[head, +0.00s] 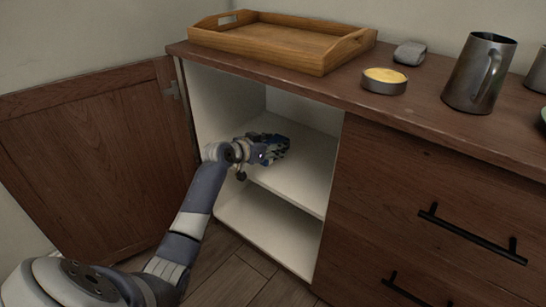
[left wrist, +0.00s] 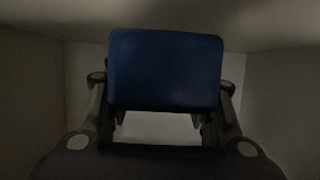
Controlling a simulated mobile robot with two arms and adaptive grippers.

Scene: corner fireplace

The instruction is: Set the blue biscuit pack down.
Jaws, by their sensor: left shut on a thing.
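The blue biscuit pack (left wrist: 165,68) is a plain dark blue block that fills the middle of the left wrist view. My left gripper (head: 276,149) is shut on it, with a finger on each side. In the head view the gripper reaches into the open cabinet, over its middle shelf (head: 298,183). Only a little blue of the pack shows there, as the gripper hides most of it. I cannot tell whether the pack touches the shelf. My right gripper is not in view.
The cabinet door (head: 85,158) stands open at the left. A wooden tray (head: 235,47), a grey block (head: 410,53), a small tin (head: 384,87) and a metal mug (head: 478,75) stand on top. Drawers with black handles (head: 470,236) are at the right. The lower compartment looks empty.

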